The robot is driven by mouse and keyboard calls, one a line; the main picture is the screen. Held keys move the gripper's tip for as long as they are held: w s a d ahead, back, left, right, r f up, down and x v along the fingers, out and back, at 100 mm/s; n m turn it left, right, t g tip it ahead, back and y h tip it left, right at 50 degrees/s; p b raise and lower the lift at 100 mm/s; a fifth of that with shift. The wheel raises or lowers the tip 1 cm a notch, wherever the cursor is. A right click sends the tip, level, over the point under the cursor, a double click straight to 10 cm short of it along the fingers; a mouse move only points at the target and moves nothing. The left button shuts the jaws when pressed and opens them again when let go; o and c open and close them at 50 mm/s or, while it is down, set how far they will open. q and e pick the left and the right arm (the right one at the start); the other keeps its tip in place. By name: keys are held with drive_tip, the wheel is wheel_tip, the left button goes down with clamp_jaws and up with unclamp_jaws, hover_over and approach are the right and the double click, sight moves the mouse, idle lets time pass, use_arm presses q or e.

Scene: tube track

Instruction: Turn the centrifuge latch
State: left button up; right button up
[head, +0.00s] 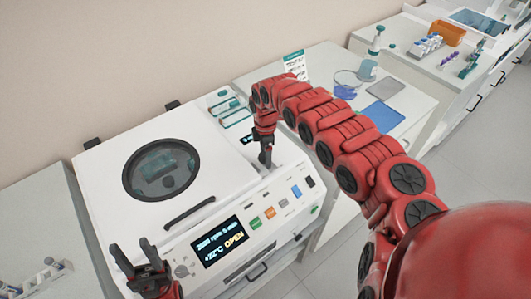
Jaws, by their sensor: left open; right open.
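The white centrifuge (100,189) fills the left middle of the head view. Its lid has a round dark window (161,169) and a dark bar handle (190,213) at its front edge. My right gripper (266,163) points down at the right part of the centrifuge top. It is open, its fingers look close together, and whether they touch the surface I cannot tell. I cannot make out the latch for certain; the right gripper may hide it. My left gripper (137,257) is open and empty, in front of the centrifuge's front left corner.
Coloured buttons (270,213) line the front panel right of the display. A bench to the right holds a blue pad (382,117), a grey pad (386,90) and a clear bowl (347,83). A tube rack (48,272) stands at lower left. My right arm crosses the right side.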

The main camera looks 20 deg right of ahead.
wheel_tip(320, 180, up, 17)
drive_tip(key=b, duration=0.5)
drive_tip(key=shift+r+b, duration=0.2)
drive_tip(key=shift+b, duration=0.15)
